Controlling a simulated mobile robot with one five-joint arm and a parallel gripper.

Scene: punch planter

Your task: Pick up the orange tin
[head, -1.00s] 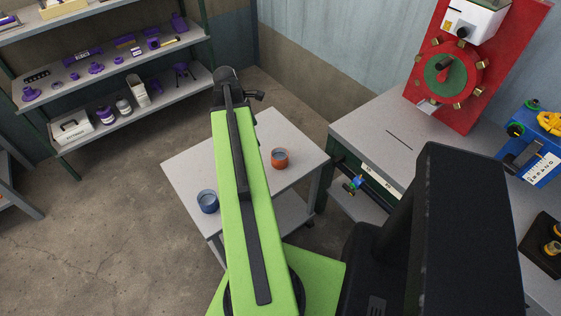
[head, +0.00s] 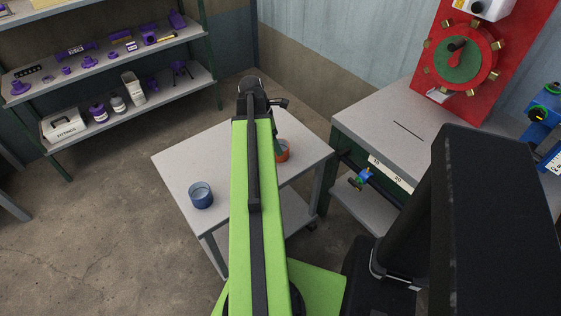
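The orange tin (head: 284,152) stands on the small grey table (head: 175,162), towards its right side. My green arm link covers the tin's left part in the head view. A dark part at the end of my arm, seemingly my gripper (head: 277,146), shows at the link's right edge, overlapping the tin's left rim in the picture. The rest of the gripper is hidden behind the link. I cannot tell whether it touches the tin, or whether it is open or shut.
A blue tin (head: 201,196) stands on the same table at the front left. A grey workbench (head: 385,115) with a red panel (head: 505,70) is close on the right. Shelves (head: 150,95) with purple parts stand at the back left. The floor at left is clear.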

